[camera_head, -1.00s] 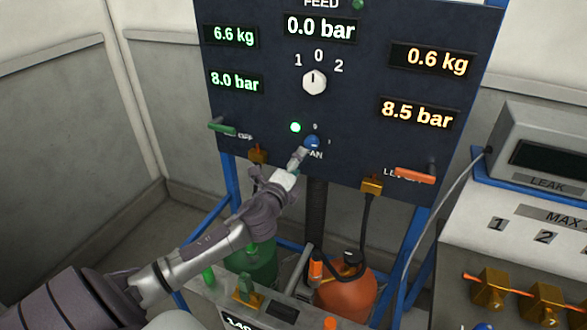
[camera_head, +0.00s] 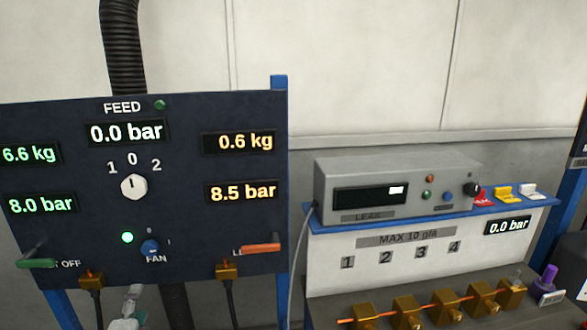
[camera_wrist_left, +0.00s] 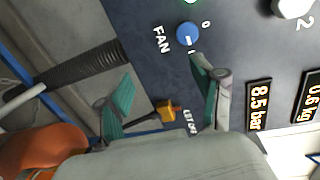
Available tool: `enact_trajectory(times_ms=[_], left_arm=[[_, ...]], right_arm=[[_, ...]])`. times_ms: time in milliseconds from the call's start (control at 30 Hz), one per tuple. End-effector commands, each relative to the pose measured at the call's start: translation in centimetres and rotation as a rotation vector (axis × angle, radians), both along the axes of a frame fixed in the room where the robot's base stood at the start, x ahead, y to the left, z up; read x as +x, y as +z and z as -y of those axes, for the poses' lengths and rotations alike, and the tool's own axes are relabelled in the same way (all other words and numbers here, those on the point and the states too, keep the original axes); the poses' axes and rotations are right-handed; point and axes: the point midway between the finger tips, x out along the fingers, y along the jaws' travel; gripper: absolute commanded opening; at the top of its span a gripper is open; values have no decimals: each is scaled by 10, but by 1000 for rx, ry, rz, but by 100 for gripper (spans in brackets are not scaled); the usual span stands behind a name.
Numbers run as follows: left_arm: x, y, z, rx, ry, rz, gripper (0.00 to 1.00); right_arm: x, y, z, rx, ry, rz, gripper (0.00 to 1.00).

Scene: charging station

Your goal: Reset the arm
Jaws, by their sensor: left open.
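My left gripper (camera_head: 133,296) shows only in part at the bottom edge of the head view, below the blue FAN knob (camera_head: 150,247). In the left wrist view my left gripper (camera_wrist_left: 163,68) has its two green-padded fingers spread, with nothing between them. The FAN knob (camera_wrist_left: 187,33) lies just beyond the right-hand finger's tip in that view, and a small gap seems to separate them. Most of my left arm is hidden below the head view. My right gripper is in neither view.
The dark panel (camera_head: 70,130) carries a FEED knob (camera_head: 134,187), a lit green lamp (camera_head: 127,237) and an orange lever (camera_head: 261,248). A grey LEAK box (camera_head: 390,190) and a bench with brass valves (camera_head: 411,311) stand to the right. A black hose (camera_wrist_left: 85,65) runs near my left fingers.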

Motion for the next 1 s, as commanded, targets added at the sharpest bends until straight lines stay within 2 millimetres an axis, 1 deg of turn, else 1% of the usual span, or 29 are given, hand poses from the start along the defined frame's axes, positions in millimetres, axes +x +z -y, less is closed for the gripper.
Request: enact_trajectory(times_ms=[33,67,100,167,200,267,300,333,400,500,700,800,833,900,1000], left_arm=[[-20,-23,13,-134,43,-44,67],[-33,-36,20,-222,78,-76,67],[-53,-55,31,-348,132,-124,67],[-85,-80,50,-527,214,-201,67],[-105,-93,62,-629,268,-251,67],[-131,-108,77,-754,337,-315,67],[-147,-116,87,-823,379,-356,67],[-158,-120,94,-866,406,-384,67],[-181,-129,109,-958,465,-444,67],[-209,-136,128,-1064,539,-518,67],[-260,-140,162,-1230,667,-656,67],[-284,-138,178,-1300,728,-722,67],[-289,-140,182,-1316,744,-738,67],[-281,-163,180,-1301,745,-738,67],[-275,-188,181,-1296,748,-745,67]], right_arm=[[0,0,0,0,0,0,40],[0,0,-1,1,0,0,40],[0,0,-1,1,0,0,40],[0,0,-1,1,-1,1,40],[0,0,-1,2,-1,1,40],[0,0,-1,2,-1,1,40],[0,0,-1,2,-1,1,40],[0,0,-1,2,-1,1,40],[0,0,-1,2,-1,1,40],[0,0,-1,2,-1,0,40],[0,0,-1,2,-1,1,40],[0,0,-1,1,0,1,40],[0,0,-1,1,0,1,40],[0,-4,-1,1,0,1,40],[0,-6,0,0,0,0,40]])
